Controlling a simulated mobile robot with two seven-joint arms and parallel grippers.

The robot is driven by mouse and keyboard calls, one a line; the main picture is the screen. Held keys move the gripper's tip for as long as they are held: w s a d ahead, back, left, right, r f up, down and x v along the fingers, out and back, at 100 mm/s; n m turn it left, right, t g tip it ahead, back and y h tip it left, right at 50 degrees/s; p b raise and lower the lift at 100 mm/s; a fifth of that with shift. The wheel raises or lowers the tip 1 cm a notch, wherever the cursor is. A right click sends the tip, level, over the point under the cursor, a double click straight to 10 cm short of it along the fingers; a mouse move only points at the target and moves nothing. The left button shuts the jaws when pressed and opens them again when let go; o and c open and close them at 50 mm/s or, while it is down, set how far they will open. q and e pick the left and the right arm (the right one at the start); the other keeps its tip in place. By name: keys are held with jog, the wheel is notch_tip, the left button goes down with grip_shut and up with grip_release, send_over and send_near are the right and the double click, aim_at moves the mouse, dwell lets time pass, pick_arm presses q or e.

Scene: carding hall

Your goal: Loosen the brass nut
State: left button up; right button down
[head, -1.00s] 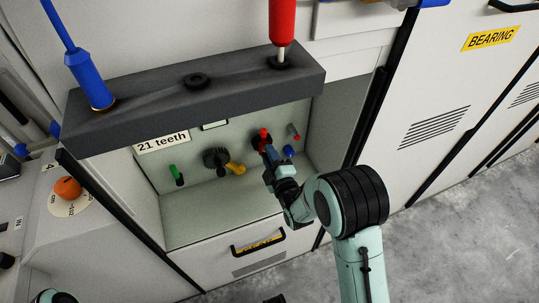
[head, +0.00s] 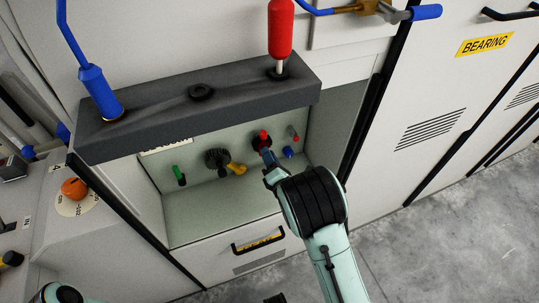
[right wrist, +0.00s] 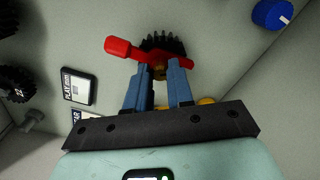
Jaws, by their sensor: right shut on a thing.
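A red lever (right wrist: 125,50) lies across the gear, just beyond the fingers. In the head view my right gripper (head: 267,157) reaches into the alcove at the red lever (head: 263,135); the nut is hidden there. My left gripper is not in view.
A dark beam (head: 200,105) with a red-handled tool (head: 280,30) and a blue-handled tool (head: 99,90) runs above the alcove. Inside are a green lever (head: 178,175), a yellow lever (head: 236,168) and a blue knob (head: 288,152). A drawer handle (head: 258,242) is below.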

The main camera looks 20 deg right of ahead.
jog(key=shift+a+n+b, duration=0.15)
jog(key=shift+n+b, duration=0.3)
jog(key=shift+n, duration=12.65)
jog(key=c, duration=1)
grip_release()
